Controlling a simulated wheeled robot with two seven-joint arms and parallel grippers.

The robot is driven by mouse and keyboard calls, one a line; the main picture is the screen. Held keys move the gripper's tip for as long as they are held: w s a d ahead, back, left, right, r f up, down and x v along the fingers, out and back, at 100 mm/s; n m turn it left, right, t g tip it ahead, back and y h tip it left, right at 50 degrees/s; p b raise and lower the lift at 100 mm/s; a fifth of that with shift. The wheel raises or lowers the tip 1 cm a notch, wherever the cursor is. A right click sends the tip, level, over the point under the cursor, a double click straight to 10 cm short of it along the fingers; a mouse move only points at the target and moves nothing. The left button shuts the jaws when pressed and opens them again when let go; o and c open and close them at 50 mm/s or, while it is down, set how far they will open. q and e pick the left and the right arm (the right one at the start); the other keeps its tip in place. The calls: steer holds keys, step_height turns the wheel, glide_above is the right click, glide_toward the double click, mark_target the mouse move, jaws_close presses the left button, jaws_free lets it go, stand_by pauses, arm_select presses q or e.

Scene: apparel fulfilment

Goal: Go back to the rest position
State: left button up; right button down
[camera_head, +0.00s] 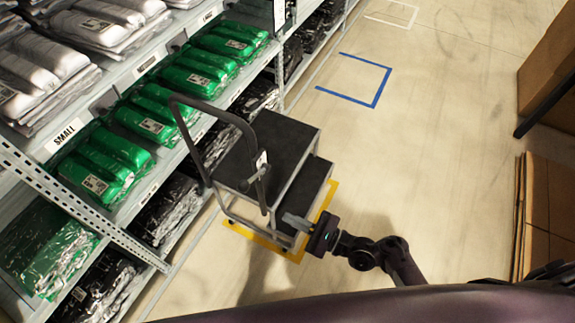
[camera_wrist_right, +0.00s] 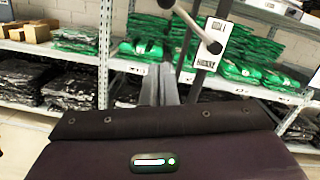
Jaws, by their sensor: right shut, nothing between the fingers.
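My right gripper (camera_head: 290,219) shows in the head view, reaching in from the lower right. It is shut and empty, in front of a dark step cart (camera_head: 265,150) with a grey handrail. In this view its fingertips overlap the cart's lower step; I cannot tell whether they touch it. In the right wrist view the closed fingers (camera_wrist_right: 159,85) point toward shelves, with the cart's rail and a white label (camera_wrist_right: 214,34) just beyond. My left gripper is in neither view.
A metal shelf rack (camera_head: 130,240) with white, green and black bagged garments runs along the left. The cart stands on a yellow floor outline (camera_head: 293,256). A blue outline (camera_head: 378,85) lies farther back. Cardboard boxes (camera_head: 550,215) stand at the right. The middle floor (camera_head: 430,150) is clear.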

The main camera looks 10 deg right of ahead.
steer(key=s+d+f+n+g+h, duration=0.1)
steer(key=s+f+n+h, duration=0.25)
steer(key=f, duration=0.45)
steer(key=s+d+f+n+g+h, duration=0.25)
steer(key=f+n, duration=0.25)
steer(key=f, duration=0.3)
steer(key=s+d+f+n+g+h, duration=0.1)
steer(key=s+f+n+h, duration=0.25)
steer(key=f, duration=0.45)
steer(key=s+d+f+n+g+h, duration=0.2)
steer(key=s+d+f+n, duration=0.3)
steer(key=s, duration=0.4)
steer(key=s+d+f+n+g+h, duration=0.3)
steer(key=s+d+f+n, duration=0.3)
steer(key=s, duration=0.3)
steer(key=shift+s+d+n+h, duration=0.4)
steer(key=shift+n+h, duration=0.1)
steer(key=shift+h, duration=0.25)
